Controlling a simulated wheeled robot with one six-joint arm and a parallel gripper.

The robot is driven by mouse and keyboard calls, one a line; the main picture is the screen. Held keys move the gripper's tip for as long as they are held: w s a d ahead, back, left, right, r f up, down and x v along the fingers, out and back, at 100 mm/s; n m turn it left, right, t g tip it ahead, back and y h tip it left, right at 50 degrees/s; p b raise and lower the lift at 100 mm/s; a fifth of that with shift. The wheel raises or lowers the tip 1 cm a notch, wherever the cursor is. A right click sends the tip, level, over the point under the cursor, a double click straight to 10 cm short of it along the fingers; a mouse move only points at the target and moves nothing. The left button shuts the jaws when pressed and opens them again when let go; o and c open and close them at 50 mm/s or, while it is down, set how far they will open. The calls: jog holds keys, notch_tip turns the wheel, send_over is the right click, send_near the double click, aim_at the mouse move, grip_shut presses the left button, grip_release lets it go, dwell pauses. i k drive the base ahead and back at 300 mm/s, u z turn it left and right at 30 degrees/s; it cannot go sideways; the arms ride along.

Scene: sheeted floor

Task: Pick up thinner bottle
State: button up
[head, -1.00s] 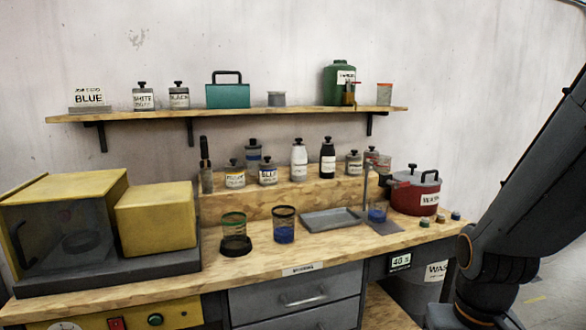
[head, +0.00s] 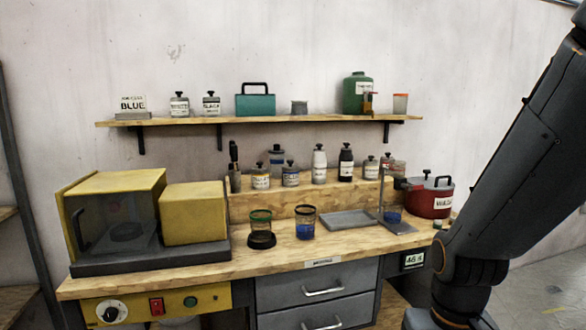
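On the raised wooden step at the back of the bench stand several labelled containers. Two are taller bottles: a white bottle (head: 319,166) with a black cap and a black bottle (head: 345,165) with a white label. A grey-blue container (head: 277,158) stands behind the small jars to their left. The labels are too small to read, so I cannot tell which one is the thinner bottle. My arm fills the right side of the head view, but my gripper is out of the picture.
Beside the bottles stand small jars (head: 261,177). On the bench are a yellow machine (head: 194,214), two mesh cups (head: 305,224), a grey tray (head: 348,221) and a red pot (head: 430,199). A wall shelf (head: 260,120) runs above.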

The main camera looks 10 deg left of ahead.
aim_at(320, 160)
jog(key=u, duration=0.1)
jog(key=i, duration=0.9)
jog(key=z, duration=0.2)
